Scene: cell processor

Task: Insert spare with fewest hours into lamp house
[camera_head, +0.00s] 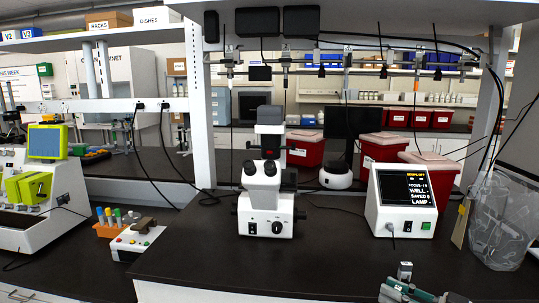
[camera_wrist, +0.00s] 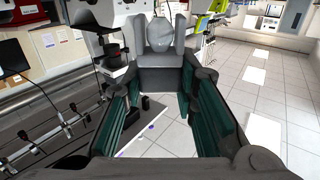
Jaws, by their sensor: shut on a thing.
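My gripper (camera_head: 406,284) is at the bottom right of the head view, above the front of the bench. It is shut on a small grey-and-white piece (camera_head: 404,269), probably a spare lamp. In the wrist view, a rounded grey piece (camera_wrist: 160,32) sits between the fingertips; no hours label is readable. The white microscope (camera_head: 265,195) stands upright at the bench's middle, apart from my gripper and to its left. I cannot pick out the lamp house for certain; dark parts (camera_head: 289,180) show at the microscope's right side. No other spare is clearly seen.
A clear bag (camera_head: 503,225) hangs at the right edge. Red bins (camera_head: 381,150) stand behind. A small control box (camera_head: 138,241) lies left. The bench front between is clear.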

